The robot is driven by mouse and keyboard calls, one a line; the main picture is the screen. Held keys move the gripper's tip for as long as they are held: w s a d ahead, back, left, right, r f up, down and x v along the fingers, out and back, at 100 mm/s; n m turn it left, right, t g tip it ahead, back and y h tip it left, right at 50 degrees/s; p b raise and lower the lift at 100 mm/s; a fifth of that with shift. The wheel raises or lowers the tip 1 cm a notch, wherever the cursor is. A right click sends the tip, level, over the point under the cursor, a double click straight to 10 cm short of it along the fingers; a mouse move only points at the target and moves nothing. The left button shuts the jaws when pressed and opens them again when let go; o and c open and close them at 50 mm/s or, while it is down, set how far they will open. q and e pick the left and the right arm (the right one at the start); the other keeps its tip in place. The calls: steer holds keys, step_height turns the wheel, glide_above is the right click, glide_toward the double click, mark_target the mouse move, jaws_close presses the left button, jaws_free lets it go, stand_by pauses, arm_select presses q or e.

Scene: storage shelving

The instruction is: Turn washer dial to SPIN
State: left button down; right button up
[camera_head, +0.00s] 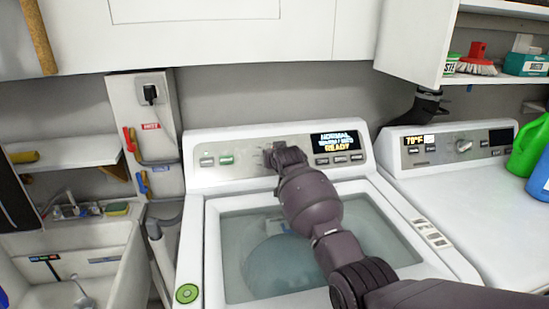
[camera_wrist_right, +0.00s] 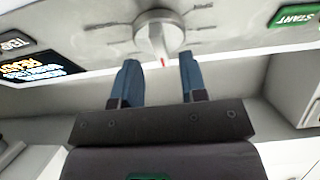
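The washer (camera_head: 190,215) stands in the middle of the head view with its control panel (camera_head: 195,147) at the back. Its silver dial (camera_wrist_right: 158,32) shows at the top of the right wrist view, with a raised grip bar and a red mark at the bar's lower end. My right gripper (camera_wrist_right: 158,60) is open, its two blue fingers apart near the dial. The dial's bar lies in line with the gap between them; I cannot tell whether they touch it. In the head view my right wrist and gripper (camera_head: 284,158) mostly hide the dial. My left gripper is not in view.
The washer display (camera_head: 335,142) reads NORMAL, WARM/MED, READY. Green START button (camera_head: 226,160) is left of my gripper. A second machine (camera_head: 470,190) with green and blue bottles stands right. A sink (camera_head: 85,245) is left. White cabinets (camera_head: 240,45) hang above.

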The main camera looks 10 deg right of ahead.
steer(key=shift+b+x, duration=0.35)
steer(key=shift+x, duration=0.75)
jaws_close()
